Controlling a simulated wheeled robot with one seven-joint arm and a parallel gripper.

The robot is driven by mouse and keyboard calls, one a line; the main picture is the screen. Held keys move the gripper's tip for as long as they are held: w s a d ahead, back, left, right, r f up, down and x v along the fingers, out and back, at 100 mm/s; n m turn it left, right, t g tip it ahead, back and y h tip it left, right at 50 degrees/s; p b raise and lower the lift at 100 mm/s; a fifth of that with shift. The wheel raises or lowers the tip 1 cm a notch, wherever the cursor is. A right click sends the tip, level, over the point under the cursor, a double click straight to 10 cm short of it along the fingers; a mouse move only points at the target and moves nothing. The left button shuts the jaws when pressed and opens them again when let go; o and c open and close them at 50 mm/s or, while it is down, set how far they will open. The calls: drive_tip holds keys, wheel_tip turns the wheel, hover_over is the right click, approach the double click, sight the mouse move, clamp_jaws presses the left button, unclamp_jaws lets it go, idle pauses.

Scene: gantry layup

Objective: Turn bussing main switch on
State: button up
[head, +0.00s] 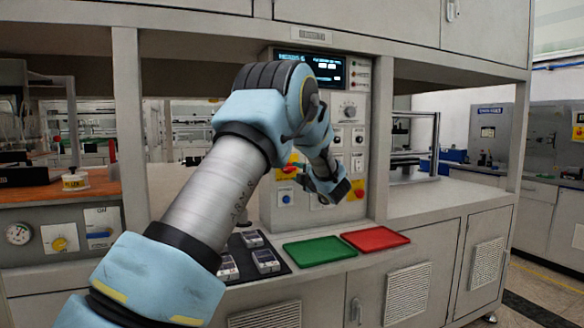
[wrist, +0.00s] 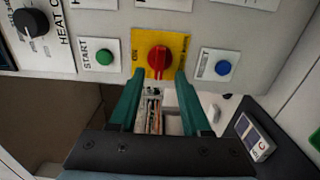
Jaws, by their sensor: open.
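In the wrist view, a red rotary switch (wrist: 159,60) sits on a yellow plate (wrist: 181,45) with small lettering, including "ON" at its left edge. I cannot read a bussing label. My gripper (wrist: 160,77) is open, its teal fingers reaching toward the yellow plate, one on each side of the switch's lower part. I cannot tell whether they touch it. In the head view, my gripper (head: 335,190) is in front of the lower control panel (head: 270,215). Red-and-yellow controls show on both sides of my arm there; I cannot tell which is this switch.
In the wrist view, a green START button (wrist: 104,57) is left of the switch and a blue button (wrist: 223,68) right. A black knob (wrist: 31,23) is farther left. Below the panel, the head view shows a green tray (head: 320,251), a red tray (head: 376,239) and several small boxes (head: 264,260).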

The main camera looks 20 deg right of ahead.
sight(291, 170)
drive_tip(key=shift+w+a+p, duration=0.15)
drive_tip(key=shift+w+p, duration=0.2)
drive_tip(key=shift+w, duration=0.85)
drive_tip(key=shift+w+a+p, duration=0.15)
drive_tip(key=shift+w+p, duration=0.2)
drive_tip(key=shift+w, duration=0.8)
clamp_jaws()
